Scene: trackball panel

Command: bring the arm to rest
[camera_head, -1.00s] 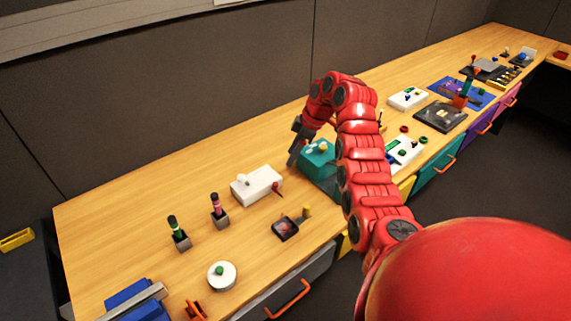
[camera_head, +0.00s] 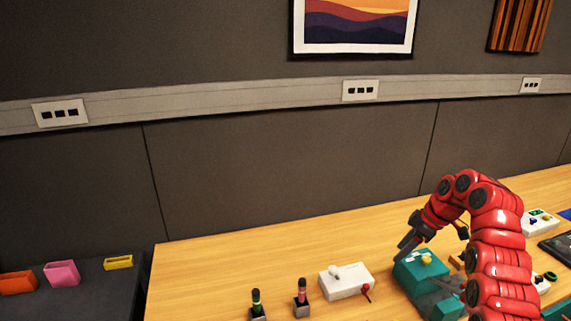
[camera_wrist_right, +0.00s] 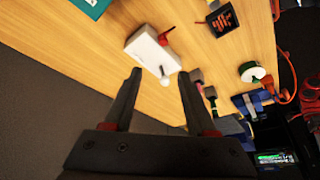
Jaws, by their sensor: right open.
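My right gripper (camera_head: 405,247) is at the lower right of the head view, on the end of my bent red arm. It points down beside a teal box (camera_head: 405,272) with a yellow ball (camera_head: 427,259) on top. In the right wrist view my right gripper (camera_wrist_right: 160,74) has its two fingers well apart with nothing between the tips. Beyond the tips is a white box (camera_wrist_right: 150,52) with a white knob and a red lever; this white box (camera_head: 340,287) also shows in the head view, left of the gripper. My left gripper is not in view.
Two dark holders with a green-banded handle (camera_head: 257,302) and a pink-banded handle (camera_head: 302,290) stand left of the white box. The wooden table (camera_head: 215,265) is clear along its back. A dark wall (camera_head: 280,170) rises behind. Coloured bins (camera_head: 62,273) sit at far left.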

